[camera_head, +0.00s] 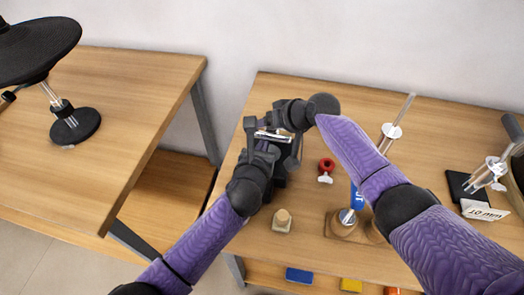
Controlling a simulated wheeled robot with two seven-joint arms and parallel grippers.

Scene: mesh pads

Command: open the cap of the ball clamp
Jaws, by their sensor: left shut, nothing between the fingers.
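My left gripper (262,148) is over the left part of the right-hand table, at the end of the arm from the lower left. It is shut and empty. My right arm reaches in from the right, and its dark wrist ends close above the left gripper; its fingertips cannot be made out. A dark device with a silvery bar (272,135) shows among the two wrists, mostly hidden. I cannot tell whether this is the ball clamp, or whether either gripper touches it. A small red-topped piece with a white stem (326,166) lies to its right.
The right-hand table (235,215) also bears a small wooden block (282,220), a blue cylinder (357,198), a rod on a round white piece (391,131) and a metal fixture (488,172). A gap separates it from the left table (130,100), with a black round-topped stand (75,124).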

